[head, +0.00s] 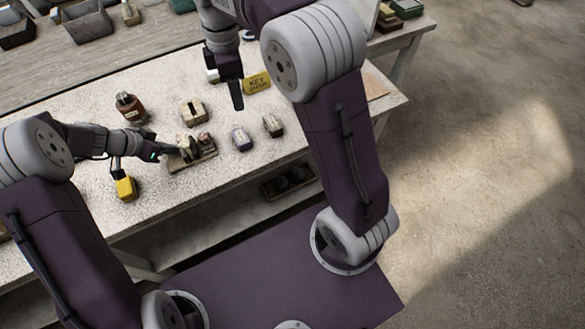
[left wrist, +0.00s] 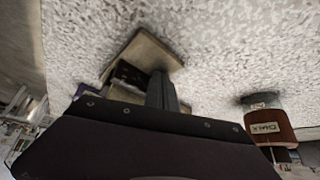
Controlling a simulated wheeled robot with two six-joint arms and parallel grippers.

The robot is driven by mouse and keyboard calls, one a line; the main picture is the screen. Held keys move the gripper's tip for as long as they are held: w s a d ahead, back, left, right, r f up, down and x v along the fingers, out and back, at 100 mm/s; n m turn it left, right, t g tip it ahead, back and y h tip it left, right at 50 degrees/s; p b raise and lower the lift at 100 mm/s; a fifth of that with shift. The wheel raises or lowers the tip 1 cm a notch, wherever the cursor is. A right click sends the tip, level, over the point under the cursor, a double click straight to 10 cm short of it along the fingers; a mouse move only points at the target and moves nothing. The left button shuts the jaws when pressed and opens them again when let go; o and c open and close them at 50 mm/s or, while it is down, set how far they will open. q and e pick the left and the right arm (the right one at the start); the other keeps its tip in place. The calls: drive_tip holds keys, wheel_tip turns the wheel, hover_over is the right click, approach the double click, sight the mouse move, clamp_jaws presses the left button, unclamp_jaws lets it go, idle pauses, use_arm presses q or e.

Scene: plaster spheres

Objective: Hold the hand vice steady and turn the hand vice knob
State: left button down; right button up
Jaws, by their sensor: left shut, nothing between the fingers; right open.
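The hand vice (head: 190,151) appears to be the dark and tan piece on a flat wooden base in the middle of the white speckled table; its knob is too small to make out for certain. My left gripper (head: 172,151) is shut and empty, its tip close to the left side of that piece; I cannot tell whether they touch. In the left wrist view the base (left wrist: 146,52) lies just beyond the shut fingers (left wrist: 165,92), which hide part of what stands on it. My right gripper (head: 237,102) is open and empty, pointing down over the table, apart from the vice.
A brown labelled jar (head: 131,108) and a tan block (head: 193,111) stand behind the vice. A yellow sign (head: 257,83) is near my right gripper. The front right tabletop is clear.

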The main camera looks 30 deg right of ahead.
drive_tip(key=s+d+f+m, duration=0.2)
drive_tip(key=s+f+m, duration=0.5)
drive_tip(key=s, duration=0.2)
drive_tip(key=s+d+f+m, duration=0.3)
drive_tip(key=s+f+m, duration=0.4)
drive_tip(key=s, duration=0.2)
drive_tip(key=shift+d+f+m, duration=0.25)
drive_tip(key=shift+f+m, duration=0.05)
drive_tip(key=shift+f, duration=0.05)
